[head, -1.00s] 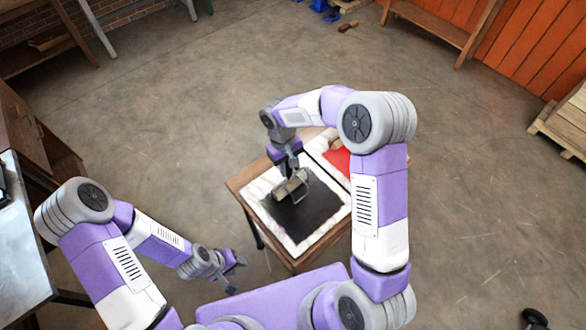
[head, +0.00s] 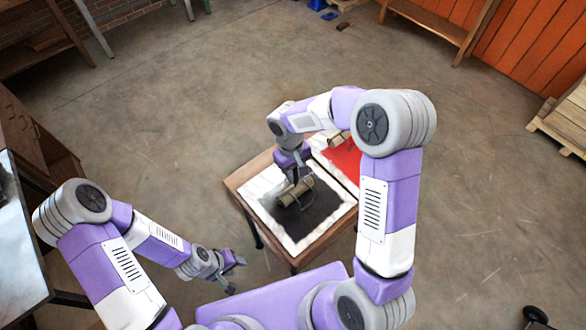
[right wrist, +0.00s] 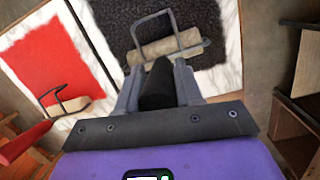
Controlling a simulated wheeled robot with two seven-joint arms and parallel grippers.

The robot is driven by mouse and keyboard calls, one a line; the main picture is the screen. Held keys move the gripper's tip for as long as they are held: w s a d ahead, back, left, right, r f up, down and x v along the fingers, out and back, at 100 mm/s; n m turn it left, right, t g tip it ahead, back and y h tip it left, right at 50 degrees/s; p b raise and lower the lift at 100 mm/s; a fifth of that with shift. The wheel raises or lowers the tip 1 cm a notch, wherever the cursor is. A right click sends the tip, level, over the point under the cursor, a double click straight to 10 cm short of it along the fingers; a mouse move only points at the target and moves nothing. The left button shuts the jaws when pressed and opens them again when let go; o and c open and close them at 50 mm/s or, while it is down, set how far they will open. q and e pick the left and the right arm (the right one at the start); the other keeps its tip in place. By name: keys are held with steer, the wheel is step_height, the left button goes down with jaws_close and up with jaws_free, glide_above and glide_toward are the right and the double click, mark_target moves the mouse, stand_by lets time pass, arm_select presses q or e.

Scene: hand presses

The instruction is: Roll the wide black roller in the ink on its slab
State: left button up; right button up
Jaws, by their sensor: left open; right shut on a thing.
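My right gripper (head: 295,180) is shut on the black handle (right wrist: 158,85) of the wide roller, over the black-inked slab. The roller (head: 296,192) has a tan barrel (right wrist: 165,50) in a grey wire frame. Its barrel lies over the black ink (head: 318,208), close to or touching it; contact is hard to tell. The ink is a dark square with a white slab border (head: 261,189) around it. In the right wrist view the ink (right wrist: 200,12) extends beyond the barrel. My left gripper (head: 235,276) is open and empty, left of the table.
A wooden table (head: 236,184) carries the slabs. Beside the black one is a red-inked slab (head: 345,157) with a second, red-handled roller (right wrist: 68,106) on it. A metal-topped bench (head: 22,245) stands at the left.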

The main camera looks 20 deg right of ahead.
steer(key=s+d+b, duration=0.1)
steer(key=s+d, duration=0.1)
steer(key=s, duration=0.4)
steer(key=shift+s+d, duration=0.2)
steer(key=shift+d, duration=0.05)
stand_by(0.3)
steer(key=shift+s+d+b, duration=0.2)
steer(key=shift+s+d, duration=0.2)
steer(key=shift+s, duration=0.45)
steer(key=shift+s+d+b, duration=0.2)
steer(key=shift+s+d, duration=0.15)
steer(key=shift+s, duration=0.5)
steer(key=w+a, duration=0.3)
steer(key=w, duration=0.4)
steer(key=shift+p, duration=0.35)
steer(key=shift+w+a+p, duration=0.75)
steer(key=shift+w+a, duration=0.65)
steer(key=shift+w, duration=2.05)
steer(key=s+d+b, duration=0.1)
steer(key=s+d, duration=0.2)
steer(key=s, duration=0.4)
steer(key=s+d+b, duration=0.1)
steer(key=s+d, duration=0.1)
steer(key=s, duration=0.5)
steer(key=shift+d, duration=0.4)
steer(key=shift+r, duration=0.15)
